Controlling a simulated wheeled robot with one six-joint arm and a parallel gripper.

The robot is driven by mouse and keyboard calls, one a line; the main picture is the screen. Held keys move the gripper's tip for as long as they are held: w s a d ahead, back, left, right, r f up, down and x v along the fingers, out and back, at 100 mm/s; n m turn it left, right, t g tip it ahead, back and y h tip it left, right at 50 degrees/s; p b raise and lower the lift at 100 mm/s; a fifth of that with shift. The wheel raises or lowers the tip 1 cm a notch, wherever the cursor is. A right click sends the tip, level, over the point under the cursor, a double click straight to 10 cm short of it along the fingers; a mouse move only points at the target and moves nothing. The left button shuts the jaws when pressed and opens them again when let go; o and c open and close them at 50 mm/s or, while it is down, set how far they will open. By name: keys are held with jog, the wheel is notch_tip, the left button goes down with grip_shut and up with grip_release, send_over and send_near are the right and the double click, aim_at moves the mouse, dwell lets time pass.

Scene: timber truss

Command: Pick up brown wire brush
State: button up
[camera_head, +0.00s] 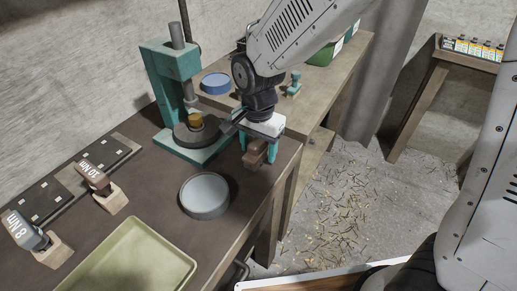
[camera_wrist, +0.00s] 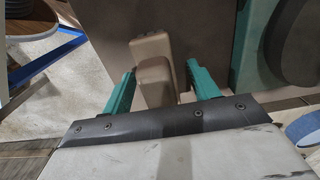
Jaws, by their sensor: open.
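The brown wire brush (camera_head: 254,156) is at the right edge of the dark workbench, beside the green press. My gripper (camera_head: 259,148) is above it, pointing down, with its teal fingers around the brush's upper part. In the wrist view the brush (camera_wrist: 153,72) shows as a tan-brown block between the two open fingers of my gripper (camera_wrist: 161,78). Gaps show beside it, more clearly on the right; I cannot tell whether the left finger touches it. The brush's bristles are not visible.
The green press (camera_head: 172,68) stands just left of my gripper. A round grey dish (camera_head: 204,194), an olive tray (camera_head: 135,262) and two tools labelled 10 Nm (camera_head: 96,178) and 8 Nm (camera_head: 22,230) are on the bench. A blue dish (camera_head: 215,83) sits behind.

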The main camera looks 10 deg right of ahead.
aim_at(259, 141)
jog(key=c, duration=1.1)
jog(key=shift+r, duration=0.45)
jog(key=r, duration=0.3)
jog(key=shift+s, duration=0.35)
jog(key=s, duration=0.5)
jog(key=s+d, duration=0.1)
jog(key=s, duration=0.4)
jog(key=s+d+r, duration=0.1)
jog(key=s, duration=0.4)
jog(key=shift+s, duration=0.1)
